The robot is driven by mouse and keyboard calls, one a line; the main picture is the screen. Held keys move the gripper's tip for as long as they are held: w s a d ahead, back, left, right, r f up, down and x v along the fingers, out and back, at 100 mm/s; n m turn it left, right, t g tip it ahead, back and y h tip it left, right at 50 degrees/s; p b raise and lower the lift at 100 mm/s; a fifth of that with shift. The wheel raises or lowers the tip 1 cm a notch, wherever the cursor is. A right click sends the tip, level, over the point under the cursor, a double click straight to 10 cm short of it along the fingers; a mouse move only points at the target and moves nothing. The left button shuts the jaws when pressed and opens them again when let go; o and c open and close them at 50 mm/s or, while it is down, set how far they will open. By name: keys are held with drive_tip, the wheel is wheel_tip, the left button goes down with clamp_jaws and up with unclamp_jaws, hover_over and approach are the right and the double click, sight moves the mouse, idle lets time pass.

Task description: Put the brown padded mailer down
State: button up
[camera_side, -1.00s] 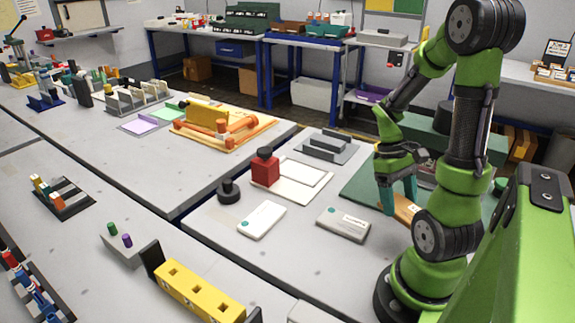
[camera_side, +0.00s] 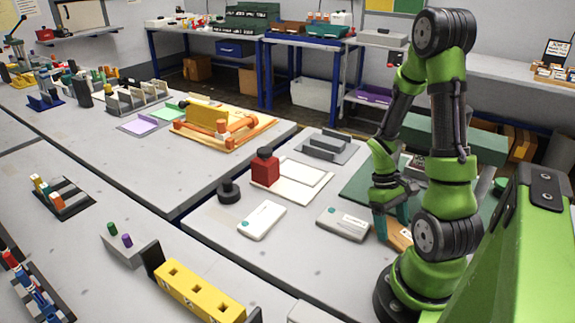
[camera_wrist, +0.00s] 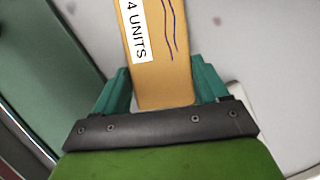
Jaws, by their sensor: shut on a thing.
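The brown padded mailer (camera_side: 401,237) shows in the side view as a small tan piece low between my gripper and my arm, partly hidden by them. In the wrist view the mailer (camera_wrist: 160,70) is long and flat, with a white label reading "4 UNITS" and blue pen lines. My gripper (camera_wrist: 160,88) is shut on its near end, one teal finger along each side. In the side view my gripper (camera_side: 392,221) points down, just right of a grey-white box. I cannot tell whether the mailer touches the table.
The grey-white box (camera_side: 343,224) and a white flat box (camera_side: 262,220) lie to the left. A green mat (camera_side: 357,183) lies behind my gripper. Bare table shows in front.

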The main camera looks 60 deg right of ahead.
drive_tip(key=o, duration=1.1)
drive_tip(key=shift+f, duration=0.1)
drive_tip(key=v, duration=1.1)
drive_tip(key=w+a+r+t, duration=0.3)
drive_tip(key=a, duration=0.2)
drive_tip(key=w+a+r+t, duration=0.3)
drive_tip(key=a+r, duration=0.1)
drive_tip(key=a, duration=0.2)
drive_tip(key=w+a+r+t+h, duration=0.1)
drive_tip(key=w+a+r+t, duration=0.1)
drive_tip(key=a, duration=0.4)
drive_tip(key=shift+w+a+r+n+t, duration=0.1)
drive_tip(key=shift+w+r+n+t, duration=0.15)
drive_tip(key=shift+r, duration=0.2)
drive_tip(key=shift+w+r+n+t, duration=0.1)
drive_tip(key=shift+w+r+t, duration=0.05)
drive_tip(key=shift+w+r, duration=0.3)
drive_tip(key=shift+o, duration=0.2)
drive_tip(key=a+r+t+y, duration=0.1)
drive_tip(key=a+r+t, duration=0.1)
drive_tip(key=a, duration=0.3)
drive_tip(key=shift+s+a+r, duration=0.2)
drive_tip(key=shift+s+r, duration=0.15)
drive_tip(key=shift+r, duration=0.2)
